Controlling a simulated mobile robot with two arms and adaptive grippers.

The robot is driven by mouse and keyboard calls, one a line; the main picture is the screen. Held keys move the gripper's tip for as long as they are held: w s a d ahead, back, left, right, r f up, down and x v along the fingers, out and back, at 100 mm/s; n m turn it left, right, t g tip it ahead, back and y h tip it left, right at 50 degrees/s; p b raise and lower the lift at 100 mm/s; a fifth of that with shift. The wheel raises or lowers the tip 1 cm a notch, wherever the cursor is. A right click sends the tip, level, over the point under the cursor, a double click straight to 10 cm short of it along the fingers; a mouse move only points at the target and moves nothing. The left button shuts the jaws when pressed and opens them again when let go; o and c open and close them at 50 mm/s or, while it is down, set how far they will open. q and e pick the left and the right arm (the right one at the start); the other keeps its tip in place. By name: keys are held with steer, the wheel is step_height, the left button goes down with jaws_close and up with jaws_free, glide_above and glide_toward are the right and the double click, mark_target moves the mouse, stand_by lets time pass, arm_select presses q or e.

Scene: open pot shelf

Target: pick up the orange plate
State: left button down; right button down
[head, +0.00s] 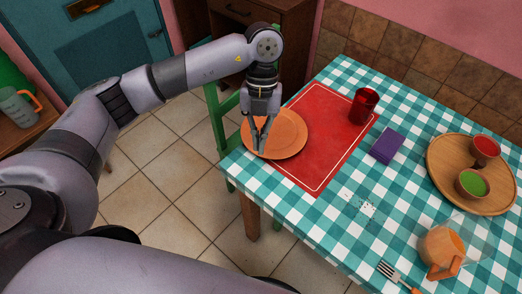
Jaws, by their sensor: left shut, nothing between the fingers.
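The orange plate (287,132) lies at the near left end of the table, partly on the red placemat (325,163) and partly over the checked cloth. My left gripper (262,149) points down over the plate's left part, with its fingers shut and nothing between them. Its fingertips hide a little of the plate; I cannot tell whether they touch it. My right gripper is not in view.
On the checked table (339,227) stand a red cup (363,106), a purple box (387,146), a round wooden tray (440,170) with two small bowls, an orange-handled jug (441,247) and a fork (392,273). A green chair (222,127) stands by the table's left edge.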

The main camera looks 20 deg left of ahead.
arm_select(q)
steer(key=p+x, duration=0.1)
steer(key=x, duration=0.9)
steer(key=shift+s+r, duration=0.1)
steer(key=w, duration=0.3)
steer(key=shift+w+a+r+p, duration=0.15)
steer(key=shift+w+a+p, duration=0.05)
steer(key=shift+a+p, duration=0.15)
steer(key=shift+w+a, duration=0.1)
steer(key=shift+w, duration=0.2)
steer(key=shift+w, duration=0.1)
